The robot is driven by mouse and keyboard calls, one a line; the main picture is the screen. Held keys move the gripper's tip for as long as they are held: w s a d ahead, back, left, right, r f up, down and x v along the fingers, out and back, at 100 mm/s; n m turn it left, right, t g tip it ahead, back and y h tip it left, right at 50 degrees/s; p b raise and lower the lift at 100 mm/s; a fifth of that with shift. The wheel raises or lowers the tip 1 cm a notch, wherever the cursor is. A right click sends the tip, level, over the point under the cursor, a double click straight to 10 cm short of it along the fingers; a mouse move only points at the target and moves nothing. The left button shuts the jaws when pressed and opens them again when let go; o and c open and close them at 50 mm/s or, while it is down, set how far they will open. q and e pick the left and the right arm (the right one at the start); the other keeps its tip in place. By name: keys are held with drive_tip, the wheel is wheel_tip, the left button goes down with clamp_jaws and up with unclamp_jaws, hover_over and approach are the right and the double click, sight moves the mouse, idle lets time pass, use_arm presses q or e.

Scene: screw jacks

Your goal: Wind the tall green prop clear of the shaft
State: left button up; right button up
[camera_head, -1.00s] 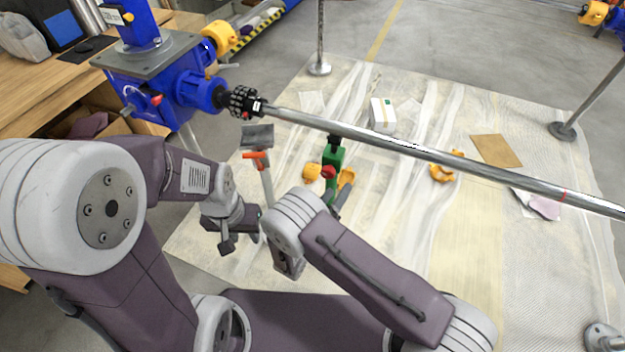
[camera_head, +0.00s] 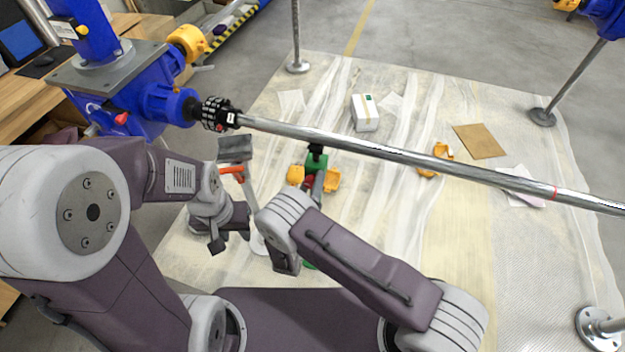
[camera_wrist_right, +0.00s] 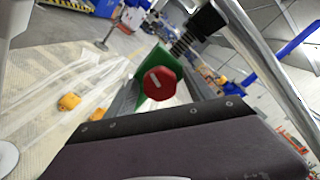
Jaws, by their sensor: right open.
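The green prop (camera_head: 316,164) stands under the steel shaft (camera_head: 400,156). In the right wrist view its green body (camera_wrist_right: 146,62) carries a red hexagonal knob (camera_wrist_right: 160,83), and a black ridged screw (camera_wrist_right: 184,40) runs up to a black head (camera_wrist_right: 206,19) at the shaft (camera_wrist_right: 262,62). I cannot tell whether head and shaft touch. My right gripper (camera_wrist_right: 162,95) is open, its dark fingers either side of the knob; in the head view, my arm partly hides it and the prop's lower part. My left gripper (camera_head: 230,242) is low at left; its jaw opening is unclear.
A grey-headed stand with an orange handle (camera_head: 232,170) is close to my left gripper. The shaft enters a black coupling (camera_head: 217,114) on a blue machine (camera_head: 150,95). Yellow pieces (camera_head: 435,160), a white box (camera_head: 365,112) and brown card (camera_head: 479,141) lie on the floor sheet.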

drive_tip(key=c, duration=1.4)
drive_tip(key=shift+o, duration=0.2)
drive_tip(key=shift+m, duration=0.4)
drive_tip(key=m, duration=0.7)
drive_tip(key=shift+b, duration=0.3)
drive_tip(key=m, duration=0.4)
drive_tip(key=shift+f+m, duration=0.1)
drive_tip(key=shift+m, duration=0.3)
drive_tip(key=shift+a+m+b, duration=0.1)
drive_tip(key=shift+m+b, duration=0.3)
drive_tip(key=shift+m, duration=1.5)
